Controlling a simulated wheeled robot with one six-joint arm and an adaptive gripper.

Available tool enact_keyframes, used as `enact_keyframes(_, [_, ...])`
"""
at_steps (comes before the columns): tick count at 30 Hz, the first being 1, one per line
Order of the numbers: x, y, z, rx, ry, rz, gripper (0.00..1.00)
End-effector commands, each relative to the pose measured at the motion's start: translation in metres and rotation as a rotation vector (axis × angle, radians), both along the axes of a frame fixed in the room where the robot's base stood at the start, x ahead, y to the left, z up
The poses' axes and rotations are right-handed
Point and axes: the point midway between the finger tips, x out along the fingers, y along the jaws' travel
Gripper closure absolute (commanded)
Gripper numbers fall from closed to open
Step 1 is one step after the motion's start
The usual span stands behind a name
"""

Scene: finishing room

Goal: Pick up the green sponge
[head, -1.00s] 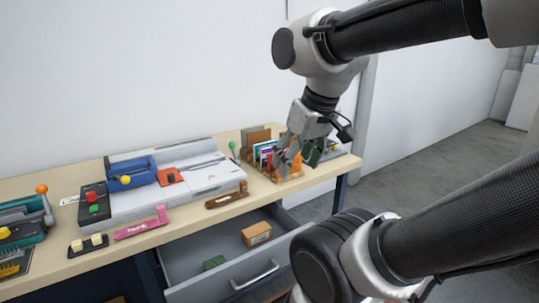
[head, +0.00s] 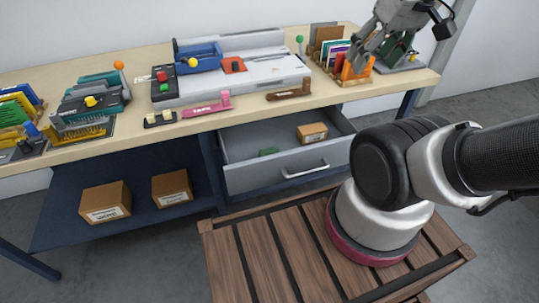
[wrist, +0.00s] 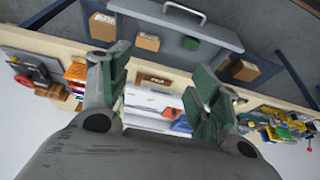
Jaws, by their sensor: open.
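The green sponge (head: 268,152) is a small dark green block in the open drawer (head: 240,179), towards its left side. It also shows in the wrist view (wrist: 190,43) as a green block beyond my fingers. My gripper (head: 374,50) is above the right end of the workbench, beside the rack of coloured items, up and to the right of the drawer. In the wrist view my gripper (wrist: 162,64) has its two green-padded fingers spread apart with nothing held between them. The sponge is well away from the fingers.
A cardboard box (head: 312,132) lies in the drawer, right of the sponge. The drawer handle (head: 306,170) sticks out in front. The bench top (head: 140,122) carries a grey machine (head: 260,78), a pink tool (head: 207,105) and a rack (head: 350,70). Boxes (head: 106,201) stand on the lower shelf.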

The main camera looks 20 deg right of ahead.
Motion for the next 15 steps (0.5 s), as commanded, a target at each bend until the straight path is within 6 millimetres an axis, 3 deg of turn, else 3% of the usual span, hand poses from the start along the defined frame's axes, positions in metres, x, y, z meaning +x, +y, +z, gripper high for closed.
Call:
enact_keyframes(8, [0.007,0.002,-0.003,-0.008,0.011,0.032,0.32])
enact_keyframes(11, [0.028,0.008,-0.011,-0.034,0.041,0.124,0.32])
enact_keyframes(15, [0.077,0.026,-0.039,-0.092,0.098,0.352,0.32])
